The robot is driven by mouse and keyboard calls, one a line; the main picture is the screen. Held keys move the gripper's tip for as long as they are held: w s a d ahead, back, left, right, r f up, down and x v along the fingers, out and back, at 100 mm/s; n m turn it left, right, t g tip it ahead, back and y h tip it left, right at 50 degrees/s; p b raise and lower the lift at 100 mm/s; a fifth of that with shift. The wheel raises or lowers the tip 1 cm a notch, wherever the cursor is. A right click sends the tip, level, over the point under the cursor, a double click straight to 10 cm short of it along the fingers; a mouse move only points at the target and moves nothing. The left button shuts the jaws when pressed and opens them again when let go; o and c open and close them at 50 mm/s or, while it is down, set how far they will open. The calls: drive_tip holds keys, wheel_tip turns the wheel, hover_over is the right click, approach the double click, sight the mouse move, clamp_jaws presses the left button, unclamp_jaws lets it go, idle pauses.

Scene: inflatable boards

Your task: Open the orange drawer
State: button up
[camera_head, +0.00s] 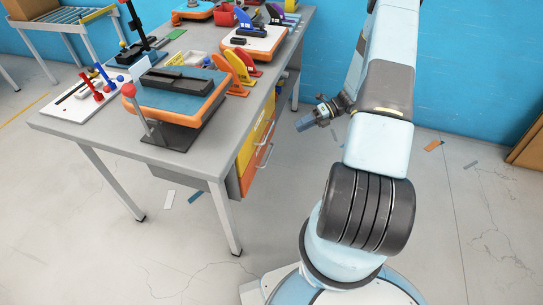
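The orange drawer (249,179) is a narrow front low in the cabinet under the grey table's right side, seen at a steep angle. A yellow drawer (246,152) sits directly above it. Pale bar handles stick out from the drawer fronts, and the orange one looks closed. My gripper (305,124) hangs to the right of the drawers, apart from them, with clear space between. It is small and partly behind my arm, and its finger gap cannot be made out. I see nothing held in it.
The grey table (75,137) carries inflatable boards, tools and an orange-edged blue board (180,82) near the front. Its front leg (225,218) stands close to the drawers. A blue wall (470,60) closes the back. Small scraps lie on the otherwise open floor.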

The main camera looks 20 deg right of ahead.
wheel_tip(320, 180, down, 12)
drive_tip(key=s+d+m+t+y, duration=0.1)
drive_tip(key=s+m+t+y, duration=0.15)
drive_tip(key=m, duration=0.45)
drive_tip(key=w+x, duration=0.1)
drive_tip(key=x, duration=1.2)
drive_tip(key=shift+w+f+t, duration=0.2)
drive_tip(key=shift+f+t, duration=0.2)
drive_tip(key=shift+t, duration=0.05)
drive_tip(key=shift+a+h, duration=0.1)
drive_tip(key=shift+h, duration=0.15)
clamp_jaws()
drive_tip(key=shift+a, duration=0.1)
